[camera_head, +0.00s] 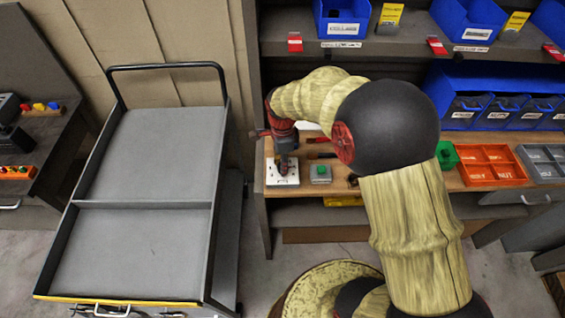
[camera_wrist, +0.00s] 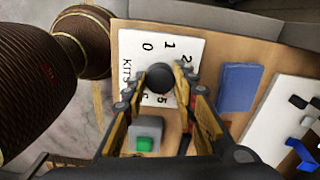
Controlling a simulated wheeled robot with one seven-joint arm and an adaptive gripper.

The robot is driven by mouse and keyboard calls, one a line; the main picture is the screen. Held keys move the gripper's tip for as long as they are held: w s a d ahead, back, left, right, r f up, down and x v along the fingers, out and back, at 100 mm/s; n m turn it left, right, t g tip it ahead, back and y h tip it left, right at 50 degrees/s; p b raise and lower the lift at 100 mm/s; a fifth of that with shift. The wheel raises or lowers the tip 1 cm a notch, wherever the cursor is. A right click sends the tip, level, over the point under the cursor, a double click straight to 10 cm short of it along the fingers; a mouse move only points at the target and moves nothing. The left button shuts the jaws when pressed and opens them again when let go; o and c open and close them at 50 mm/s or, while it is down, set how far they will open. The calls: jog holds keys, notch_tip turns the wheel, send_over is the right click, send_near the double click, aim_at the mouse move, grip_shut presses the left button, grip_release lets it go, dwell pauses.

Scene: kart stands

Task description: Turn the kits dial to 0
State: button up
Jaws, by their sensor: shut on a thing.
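The kits dial is a round black knob (camera_wrist: 160,77) on a white plate (camera_wrist: 187,45) marked KITS with numbers around it. The 0, 1, 2 and 5 can be read in the wrist view; other marks are hidden by my fingers. The pointer's direction on the knob cannot be made out. My gripper (camera_wrist: 160,88) is shut on the knob, one finger on each side. In the head view, my gripper (camera_head: 284,172) reaches down onto the white plate (camera_head: 278,180) at the left end of the wooden bench, hiding the knob.
A grey box with a green button (camera_head: 320,173) stands right beside the plate. Orange bins (camera_head: 492,164) and a green object (camera_head: 446,154) lie farther right on the bench. A shelf with blue bins (camera_head: 342,18) is above. A grey cart (camera_head: 150,205) stands left.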

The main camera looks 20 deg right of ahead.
jog(key=n+p, duration=0.2)
jog(key=n, duration=0.2)
jog(key=shift+r, duration=0.1)
jog(key=n+p, duration=0.1)
jog(key=n, duration=0.4)
jog(key=shift+n+p, duration=0.4)
jog(key=n+p, duration=0.1)
jog(key=n, duration=0.3)
jog(key=shift+n, duration=0.3)
jog(key=n+p, duration=0.1)
jog(key=n, duration=0.4)
jog(key=n+p, duration=0.1)
jog(key=n, duration=0.8)
jog(key=shift+p, duration=0.3)
jog(key=n, duration=0.5)
jog(key=shift+n+p, duration=0.3)
jog(key=shift+n, duration=0.1)
jog(key=n, duration=0.4)
jog(key=shift+n, duration=0.3)
